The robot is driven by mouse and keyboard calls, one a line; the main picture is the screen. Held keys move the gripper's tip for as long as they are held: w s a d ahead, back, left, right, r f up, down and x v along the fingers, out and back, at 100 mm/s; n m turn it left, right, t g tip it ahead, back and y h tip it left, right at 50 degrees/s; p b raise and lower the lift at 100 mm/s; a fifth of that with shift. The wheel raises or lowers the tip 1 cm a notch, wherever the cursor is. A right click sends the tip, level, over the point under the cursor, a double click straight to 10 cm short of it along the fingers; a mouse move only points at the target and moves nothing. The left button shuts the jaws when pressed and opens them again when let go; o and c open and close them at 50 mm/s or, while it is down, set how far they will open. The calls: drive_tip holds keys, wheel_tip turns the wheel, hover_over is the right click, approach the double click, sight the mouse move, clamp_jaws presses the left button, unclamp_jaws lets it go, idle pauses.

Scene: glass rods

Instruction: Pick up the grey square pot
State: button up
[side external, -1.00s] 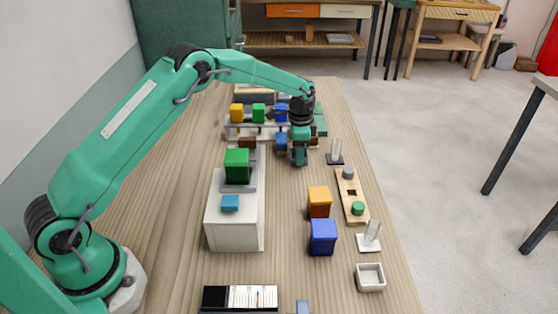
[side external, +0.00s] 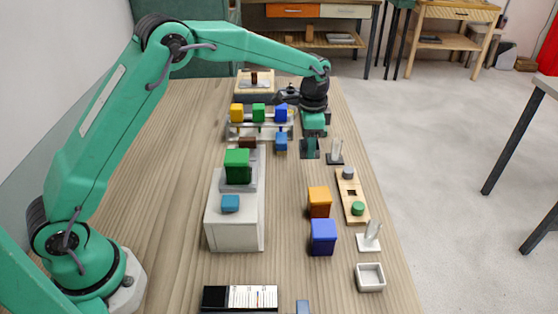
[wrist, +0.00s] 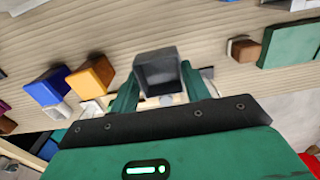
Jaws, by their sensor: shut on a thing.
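The grey square pot (wrist: 158,72) shows in the wrist view between my two green fingertips, with its open top facing the camera. My gripper (wrist: 155,85) is shut on it. In the side view my gripper (side external: 311,145) is at the far right of the table, left of a clear rod stand. The pot there is small and dark, hard to separate from the fingers. I cannot tell its exact height over the table.
An orange block (side external: 319,202) and a blue block (side external: 323,237) stand nearer the camera. A wooden strip with pegs (side external: 352,197), a clear rod stand (side external: 336,152) and a pale square dish (side external: 370,278) line the right edge. A rack with coloured blocks (side external: 258,128) stands left of my gripper.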

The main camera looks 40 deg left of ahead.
drive_tip(key=shift+s+d+r, duration=0.5)
drive_tip(key=shift+d+r, duration=0.05)
drive_tip(key=shift+d, duration=0.25)
drive_tip(key=shift+s+d+r, duration=0.45)
drive_tip(key=shift+d+r, duration=0.1)
drive_tip(key=shift+d, duration=0.25)
